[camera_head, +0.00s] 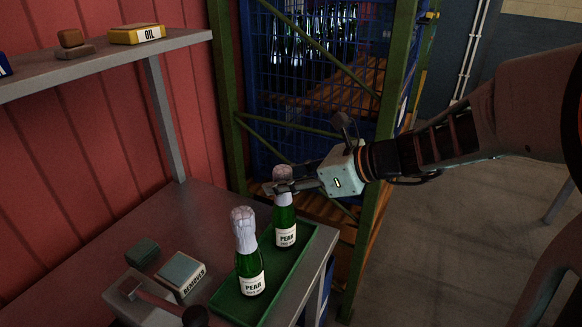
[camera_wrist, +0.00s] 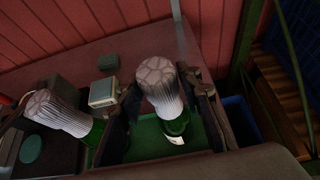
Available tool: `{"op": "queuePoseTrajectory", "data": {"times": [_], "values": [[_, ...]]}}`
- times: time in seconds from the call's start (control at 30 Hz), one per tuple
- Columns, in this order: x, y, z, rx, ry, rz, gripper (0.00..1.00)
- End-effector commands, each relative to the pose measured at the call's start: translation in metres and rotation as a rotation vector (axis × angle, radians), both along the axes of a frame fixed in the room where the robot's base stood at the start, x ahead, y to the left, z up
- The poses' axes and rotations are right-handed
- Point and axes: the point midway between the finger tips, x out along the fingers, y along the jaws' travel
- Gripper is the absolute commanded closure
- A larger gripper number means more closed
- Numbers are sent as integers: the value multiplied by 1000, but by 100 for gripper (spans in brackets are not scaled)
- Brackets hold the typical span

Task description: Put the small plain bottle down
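A green bottle with a pale foil-covered neck and a PEAR label (camera_head: 285,236) is upright at the far end of the green tray (camera_head: 308,258). My gripper (camera_head: 281,187) is at its foil neck, one finger on each side. In the wrist view the foil top (camera_wrist: 158,82) is between the fingers; whether they press on it or stand just clear is not clear. A second foil-topped PEAR bottle (camera_head: 249,270) stands nearer in the tray, apart from my gripper; its top (camera_wrist: 52,112) shows at the wrist view's left. Neither bottle looks plain.
A REMOVER box (camera_head: 181,273), a dark green block (camera_head: 142,252) and a hammer-like tool (camera_head: 160,300) are left of the tray. A shelf (camera_head: 110,62) with an OIL box (camera_head: 137,34) is above. A blue mesh cage (camera_head: 300,120) with bottles stands behind.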

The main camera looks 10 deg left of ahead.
Motion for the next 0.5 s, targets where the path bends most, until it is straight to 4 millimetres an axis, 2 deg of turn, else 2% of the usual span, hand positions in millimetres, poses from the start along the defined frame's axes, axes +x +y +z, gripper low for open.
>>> {"op": "queuePoseTrajectory", "data": {"times": [0.4,0.5], "values": [[0,0,5,0,0,0,57],[-2,-10,10,0,-3,-3,57]]}}
